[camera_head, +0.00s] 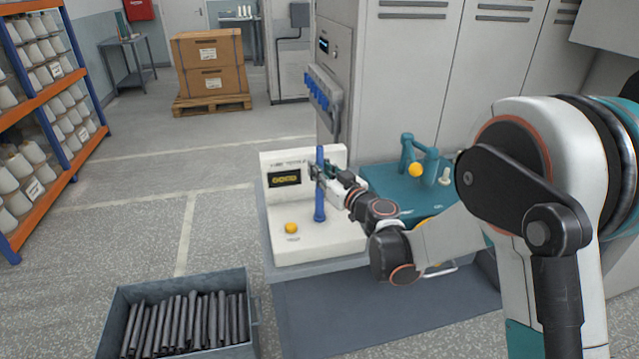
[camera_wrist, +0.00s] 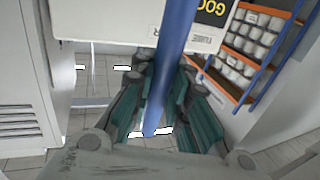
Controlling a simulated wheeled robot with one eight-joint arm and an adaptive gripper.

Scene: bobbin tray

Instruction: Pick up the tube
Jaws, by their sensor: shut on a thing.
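The tube (camera_head: 320,190) is blue, slim and upright in front of the white panel of a test stand (camera_head: 330,250). Its lower end is at the stand's white base, and I cannot tell if it touches. My gripper (camera_head: 318,173) reaches in from the right and is shut on the tube's upper part. In the wrist view, the tube (camera_wrist: 173,60) runs slightly tilted between the teal-padded fingers of my gripper (camera_wrist: 158,108). The fingers hide part of the tube.
A grey bin (camera_head: 253,318) of dark rods stands on the floor at lower left. A teal fixture (camera_head: 385,183) with a yellow ball stands right of the white stand. A yellow button (camera_head: 291,228) sits on the base. Shelves (camera_head: 50,108) line the left; the floor between is clear.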

